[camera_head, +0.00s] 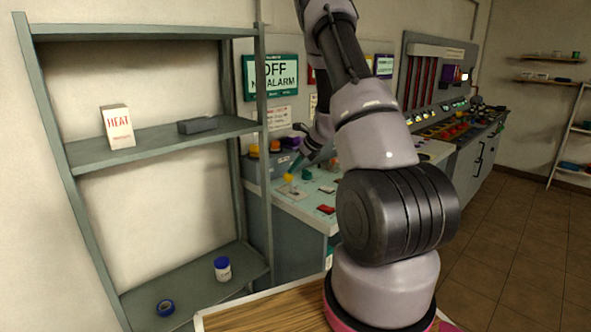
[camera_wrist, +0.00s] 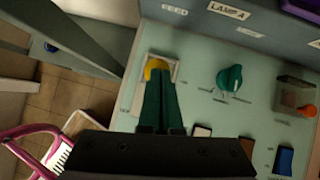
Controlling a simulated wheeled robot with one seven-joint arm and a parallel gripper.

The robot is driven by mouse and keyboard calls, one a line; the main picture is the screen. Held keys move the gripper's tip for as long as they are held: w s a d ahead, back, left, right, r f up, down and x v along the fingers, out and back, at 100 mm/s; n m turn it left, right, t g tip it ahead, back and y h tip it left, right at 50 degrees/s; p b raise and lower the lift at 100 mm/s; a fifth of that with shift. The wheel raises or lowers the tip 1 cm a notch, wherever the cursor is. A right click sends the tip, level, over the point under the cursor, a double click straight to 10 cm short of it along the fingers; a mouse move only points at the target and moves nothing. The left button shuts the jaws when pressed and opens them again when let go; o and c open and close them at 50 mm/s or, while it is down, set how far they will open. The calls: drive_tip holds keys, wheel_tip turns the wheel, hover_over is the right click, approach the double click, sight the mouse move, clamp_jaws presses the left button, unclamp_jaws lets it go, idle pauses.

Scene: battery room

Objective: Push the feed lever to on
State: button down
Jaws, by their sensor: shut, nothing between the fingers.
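The feed lever shows as a yellow knob (camera_wrist: 156,68) on a pale mounting plate at the left end of the panel, below a small plate reading FEED (camera_wrist: 175,10). The knob also shows in the head view (camera_head: 288,177), at the left of the console. My gripper (camera_wrist: 160,84) is shut and empty, its two dark green fingers side by side. The fingertips are right at the knob's near side and hide part of it and the lever shaft. I cannot tell whether they touch it. In the head view my gripper (camera_head: 296,166) reaches down over the console.
A green rotary knob (camera_wrist: 231,78) is right of the lever, and an orange knob (camera_wrist: 305,110) is farther right. Rocker switches, including a blue one (camera_wrist: 284,160), line the near side. A metal shelf (camera_head: 170,140) stands left of the console (camera_head: 330,190).

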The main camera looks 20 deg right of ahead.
drive_tip(key=shift+r, duration=0.1)
idle(0.4)
drive_tip(key=s+d+r, duration=0.1)
drive_tip(key=r, duration=0.5)
drive_tip(key=s+d+r, duration=0.2)
drive_tip(key=r, duration=0.4)
drive_tip(key=shift+s+d, duration=0.3)
